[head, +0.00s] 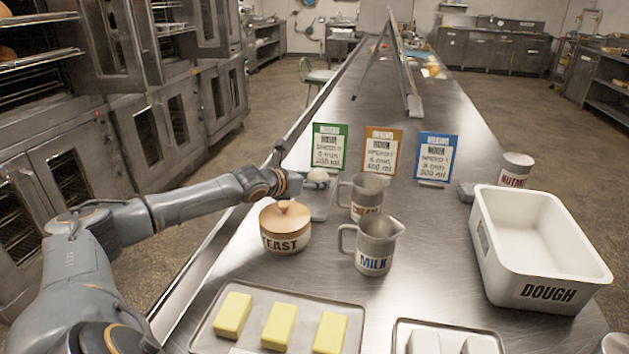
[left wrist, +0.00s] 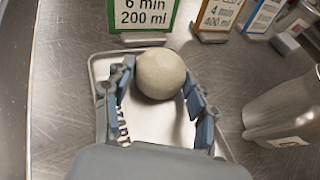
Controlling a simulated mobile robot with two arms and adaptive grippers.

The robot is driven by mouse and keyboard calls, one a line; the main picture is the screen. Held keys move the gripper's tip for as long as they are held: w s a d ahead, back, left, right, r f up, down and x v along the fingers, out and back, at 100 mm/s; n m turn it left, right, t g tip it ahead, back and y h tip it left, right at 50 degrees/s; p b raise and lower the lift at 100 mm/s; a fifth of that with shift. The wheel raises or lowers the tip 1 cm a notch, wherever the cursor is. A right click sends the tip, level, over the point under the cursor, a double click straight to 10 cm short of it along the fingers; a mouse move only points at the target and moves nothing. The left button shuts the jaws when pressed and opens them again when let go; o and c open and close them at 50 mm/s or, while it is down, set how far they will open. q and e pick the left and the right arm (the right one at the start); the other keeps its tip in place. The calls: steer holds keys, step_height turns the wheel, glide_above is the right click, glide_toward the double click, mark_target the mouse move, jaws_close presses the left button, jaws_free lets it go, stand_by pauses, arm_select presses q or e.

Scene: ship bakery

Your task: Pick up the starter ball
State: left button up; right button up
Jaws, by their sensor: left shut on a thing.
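The starter ball (left wrist: 160,74) is a pale, round lump of dough. In the left wrist view it sits between the two fingers of my left gripper (left wrist: 157,82), which is shut on it. The ball is over the far part of a small white tray (left wrist: 150,125) with dark lettering, partly hidden by the gripper. I cannot tell whether the ball touches the tray. In the head view the ball (head: 319,176) shows small beside my left gripper (head: 308,179), above the tray (head: 322,206). My right gripper is not in view.
A yeast pot (head: 286,228), a cup (head: 367,197) and a milk jug (head: 376,244) stand close by. Green (head: 330,147), orange (head: 383,150) and blue (head: 437,158) cards stand behind. A white dough tub (head: 540,250) is right; a butter tray (head: 255,299) is in front.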

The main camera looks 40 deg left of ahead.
arm_select(q)
steer(key=shift+r, duration=0.35)
step_height(320, 180, up, 3)
steer(key=shift+s+a+f, duration=0.1)
steer(key=s+d+r+b, duration=0.2)
steer(key=s+r, duration=0.7)
steer(key=s, duration=0.4)
steer(key=shift+s+d+r+b, duration=0.2)
steer(key=shift+s+b, duration=0.1)
steer(key=shift+b, duration=0.1)
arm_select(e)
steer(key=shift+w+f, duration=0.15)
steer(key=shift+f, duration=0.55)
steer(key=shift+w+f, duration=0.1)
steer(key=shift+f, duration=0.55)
